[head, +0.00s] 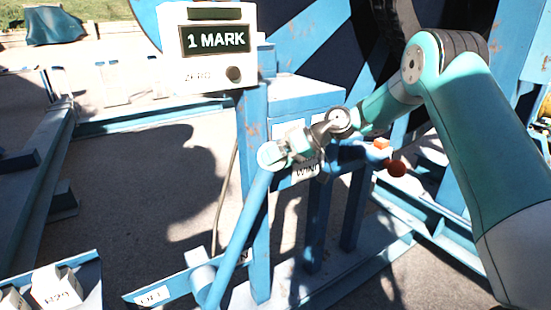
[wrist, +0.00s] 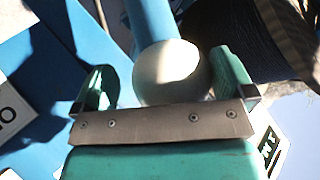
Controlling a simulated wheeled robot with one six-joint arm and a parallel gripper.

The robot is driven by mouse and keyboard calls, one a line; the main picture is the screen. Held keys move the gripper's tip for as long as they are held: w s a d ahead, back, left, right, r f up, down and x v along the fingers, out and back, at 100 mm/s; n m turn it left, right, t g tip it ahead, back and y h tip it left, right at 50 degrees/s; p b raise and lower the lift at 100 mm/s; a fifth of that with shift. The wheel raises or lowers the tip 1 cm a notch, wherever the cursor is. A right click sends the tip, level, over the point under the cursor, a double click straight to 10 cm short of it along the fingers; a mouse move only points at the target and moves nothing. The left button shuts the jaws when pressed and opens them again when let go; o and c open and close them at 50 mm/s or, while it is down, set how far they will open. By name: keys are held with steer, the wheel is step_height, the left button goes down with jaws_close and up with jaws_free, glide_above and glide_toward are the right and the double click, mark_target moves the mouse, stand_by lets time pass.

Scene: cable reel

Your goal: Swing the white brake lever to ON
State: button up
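The brake lever (head: 240,235) is a blue bar rising from a low pivot, leaning to the right, with a white ball knob (head: 270,155) on top. A plate at its foot carries a white label (head: 153,295) that seems to read OFF. My gripper (head: 276,153) is at the knob, coming from the right. In the wrist view the knob (wrist: 170,72) lies between the two green fingers (wrist: 168,85). A gap shows on the left side, while the right finger is close to the knob or touching it.
A display box (head: 218,42) reading 1 MARK stands on a blue post just behind. A red knob (head: 396,169) and a WIND label (head: 306,170) are beside my arm. The large reel (head: 300,45) is behind. Open ground (head: 150,180) lies to the left.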

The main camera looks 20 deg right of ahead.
steer(key=b+v, duration=0.1)
steer(key=v, duration=1.6)
steer(key=shift+d, duration=0.2)
steer(key=shift+a+r, duration=0.1)
steer(key=shift+r, duration=0.05)
steer(key=s+a+r+g+h, duration=0.1)
steer(key=s+a+h, duration=0.1)
steer(key=s+a, duration=0.55)
steer(key=s+a+r+g+h, duration=0.15)
steer(key=s+a, duration=0.25)
steer(key=a, duration=0.6)
steer(key=s+a+f+h, duration=0.1)
steer(key=s+f, duration=0.1)
steer(key=s, duration=0.8)
steer(key=s+a+f+h, duration=0.1)
steer(key=s+f+h, duration=0.1)
steer(key=s, duration=0.9)
steer(key=shift+s+f+n+g, duration=0.25)
steer(key=shift+f+n+g, duration=0.2)
steer(key=shift+f, duration=0.1)
